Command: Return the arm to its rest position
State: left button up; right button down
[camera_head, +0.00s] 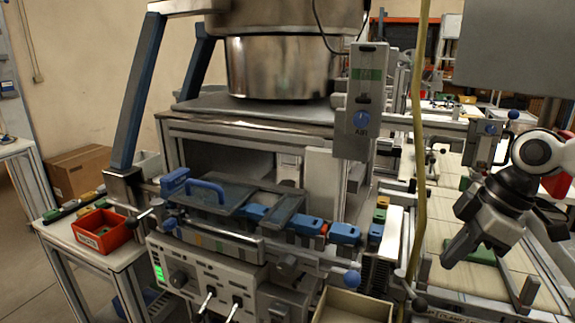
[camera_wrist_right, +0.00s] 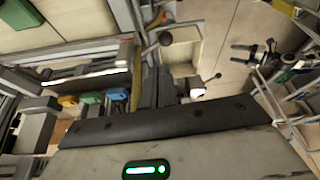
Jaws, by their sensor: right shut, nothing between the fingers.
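My right gripper (camera_head: 453,254) hangs at the right of the head view, tilted down and to the left over the light slatted surface. Its fingers are together and hold nothing. In the right wrist view the dark fingers (camera_wrist_right: 157,86) also show closed, above the gripper body with its green light. My left gripper does not show in the head view.
A red bin (camera_head: 101,232) sits on the left table.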

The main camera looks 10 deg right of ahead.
jog(key=s+d+f+m+g+h, duration=0.1)
jog(key=s+d+f+m, duration=0.1)
jog(key=s+f, duration=0.75)
jog(key=s+d+f+m+h, duration=0.15)
jog(key=s+f, duration=0.45)
jog(key=f, duration=0.6)
jog(key=s+a+f+m, duration=0.3)
jog(key=s+a+f, duration=0.1)
jog(key=a, duration=0.3)
jog(key=a+r+m+t+h, duration=0.1)
jog(key=a+r+m+t, duration=0.25)
jog(key=a, duration=0.55)
jog(key=w+a+f+t+y, duration=0.1)
jog(key=w+a+f+t, duration=0.1)
jog(key=f, duration=0.3)
jog(key=w+a+f+t+y, duration=0.1)
jog(key=w+a+f+t, duration=0.1)
jog(key=w+f+t, duration=0.1)
notch_tip(320, 180, down, 3)
jog(key=shift+w+r, duration=0.1)
jog(key=shift+w, duration=0.45)
